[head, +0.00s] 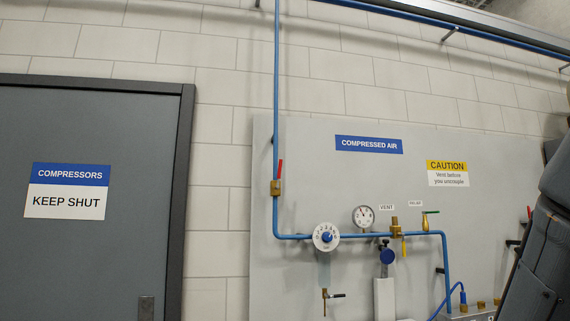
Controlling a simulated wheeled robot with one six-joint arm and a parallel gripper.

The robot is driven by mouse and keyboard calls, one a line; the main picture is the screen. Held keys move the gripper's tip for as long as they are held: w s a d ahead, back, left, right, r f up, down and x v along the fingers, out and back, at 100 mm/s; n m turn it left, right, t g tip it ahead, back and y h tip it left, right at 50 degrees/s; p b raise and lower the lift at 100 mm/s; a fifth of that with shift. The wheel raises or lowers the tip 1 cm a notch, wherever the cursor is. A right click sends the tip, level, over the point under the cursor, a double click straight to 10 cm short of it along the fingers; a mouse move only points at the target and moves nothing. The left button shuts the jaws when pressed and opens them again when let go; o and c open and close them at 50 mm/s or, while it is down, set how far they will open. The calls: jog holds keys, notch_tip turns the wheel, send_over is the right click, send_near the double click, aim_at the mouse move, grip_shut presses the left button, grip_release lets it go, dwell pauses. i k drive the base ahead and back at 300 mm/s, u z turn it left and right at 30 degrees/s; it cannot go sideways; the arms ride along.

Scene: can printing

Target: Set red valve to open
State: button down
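A valve with a red lever (280,169) sits on the vertical blue pipe left of centre in the head view. Its brass body (276,187) is around the pipe. The lever points up, nearly in line with the pipe and leaning slightly right. A second red handle (529,212) shows at the right edge, partly cut off by a dark grey shape. Which of the two red handles the task means is not marked. My gripper is not in view.
The grey panel carries a white round dial (326,236), a gauge (364,217), a yellow lever (404,247) and a green lever (431,212). A grey door (90,255) stands at left. A dark grey shape (540,270) blocks the lower right.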

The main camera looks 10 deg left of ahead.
aim_at(280, 166)
jog(key=z, duration=0.85)
jog(key=i, duration=0.75)
jog(key=u, duration=0.1)
